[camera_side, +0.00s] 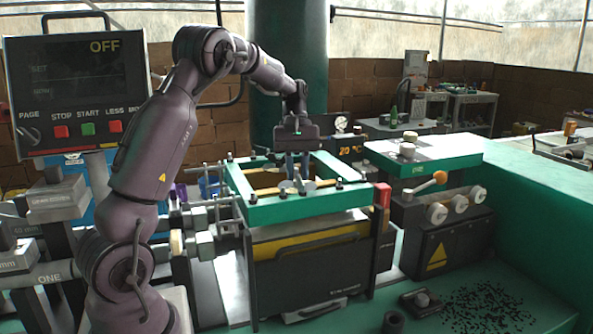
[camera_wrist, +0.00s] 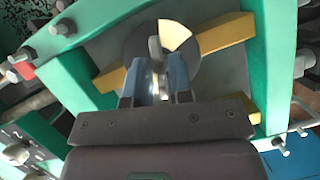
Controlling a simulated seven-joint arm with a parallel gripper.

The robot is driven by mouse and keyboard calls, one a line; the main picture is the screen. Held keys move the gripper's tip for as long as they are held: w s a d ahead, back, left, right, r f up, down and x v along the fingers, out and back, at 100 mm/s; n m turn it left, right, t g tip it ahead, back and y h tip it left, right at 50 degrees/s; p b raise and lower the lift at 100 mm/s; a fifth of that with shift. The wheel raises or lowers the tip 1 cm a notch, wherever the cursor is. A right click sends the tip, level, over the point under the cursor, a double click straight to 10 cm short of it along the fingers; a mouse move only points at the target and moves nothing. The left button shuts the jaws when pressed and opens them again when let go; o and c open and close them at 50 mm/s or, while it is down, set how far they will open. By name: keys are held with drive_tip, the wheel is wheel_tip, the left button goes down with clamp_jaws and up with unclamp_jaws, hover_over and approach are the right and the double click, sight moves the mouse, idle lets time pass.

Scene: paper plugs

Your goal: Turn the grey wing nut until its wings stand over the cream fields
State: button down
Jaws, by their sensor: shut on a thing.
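The grey wing nut (camera_wrist: 155,78) sits on a round dark disc (camera_wrist: 133,42) in the wrist view. One cream field (camera_wrist: 175,36) shows as a wedge at the upper right of the disc. The visible wing points up the picture, close to the left edge of that wedge and not over its middle. My gripper (camera_wrist: 156,75) is shut on the wing nut, with one finger on each side. The fingers and gripper body hide the disc's lower part, so I see no other cream field. In the side view my gripper (camera_side: 294,176) reaches down into the green frame.
A green frame (camera_side: 301,208) with bolts along its rim surrounds the work. Yellow bars (camera_wrist: 226,32) run beside the disc in the wrist view. A control panel (camera_side: 78,85) reading OFF stands at left. A green-topped unit (camera_side: 450,150) stands to the right.

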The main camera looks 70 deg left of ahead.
drive_tip(key=m+g, duration=0.1)
drive_tip(key=m, duration=0.2)
drive_tip(key=m+y, duration=0.1)
drive_tip(key=m, duration=0.1)
drive_tip(key=shift+w+m+g, duration=0.2)
drive_tip(key=shift+m+g, duration=0.2)
idle(0.4)
drive_tip(key=c, duration=1.2)
unclamp_jaws()
drive_tip(key=shift+c, duration=0.2)
drive_tip(key=v, duration=0.7)
drive_tip(key=shift+r, duration=0.2)
drive_tip(key=shift+w, duration=0.15)
